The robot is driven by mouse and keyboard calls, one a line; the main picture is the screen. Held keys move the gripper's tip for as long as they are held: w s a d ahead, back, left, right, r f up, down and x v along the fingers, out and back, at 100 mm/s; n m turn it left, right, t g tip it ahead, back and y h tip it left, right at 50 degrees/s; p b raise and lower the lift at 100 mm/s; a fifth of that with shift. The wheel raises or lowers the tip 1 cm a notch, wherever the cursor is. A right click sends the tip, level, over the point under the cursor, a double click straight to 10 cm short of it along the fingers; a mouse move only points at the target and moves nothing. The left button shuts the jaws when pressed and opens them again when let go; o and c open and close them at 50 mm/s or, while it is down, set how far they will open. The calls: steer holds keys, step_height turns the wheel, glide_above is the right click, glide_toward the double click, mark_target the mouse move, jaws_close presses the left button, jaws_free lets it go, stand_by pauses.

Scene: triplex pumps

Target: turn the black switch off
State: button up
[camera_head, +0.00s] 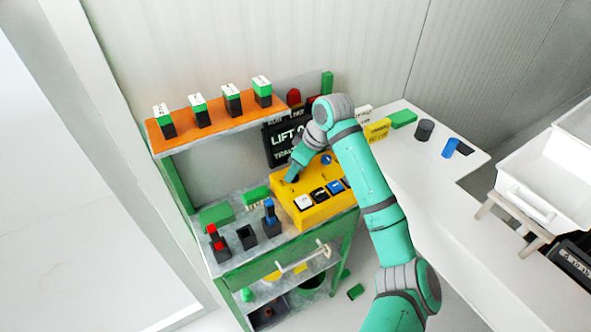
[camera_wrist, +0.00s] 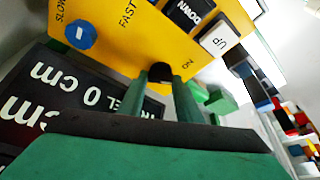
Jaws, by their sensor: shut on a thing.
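The black switch (camera_wrist: 160,72) is a small dark knob on the yellow control box (camera_head: 318,212). In the wrist view it sits between the tips of my gripper's (camera_wrist: 162,84) two green fingers, which are shut on it. An "ON" label lies beside it; an "OFF" label is not visible, and the switch's exact angle is hard to tell. In the head view my gripper (camera_head: 291,176) reaches down to the left back part of the box.
The box also carries a blue knob (camera_wrist: 81,34), a black DOWN button (camera_wrist: 188,14) and a white UP button (camera_wrist: 219,40). A black display (camera_head: 284,145) stands behind. An orange shelf (camera_head: 222,132) holds several green-and-black blocks at left.

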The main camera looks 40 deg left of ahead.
steer(key=m, duration=0.1)
steer(key=m+t, duration=0.1)
steer(key=shift+s+a+m, duration=0.1)
steer(key=shift+s+m, duration=0.2)
steer(key=shift+w+m+t, duration=0.15)
steer(key=shift+m+t, duration=0.55)
steer(key=shift+m, duration=1)
steer(key=o, duration=0.8)
steer(key=shift+c, duration=0.2)
steer(key=v, duration=1.1)
steer(key=shift+a, duration=0.15)
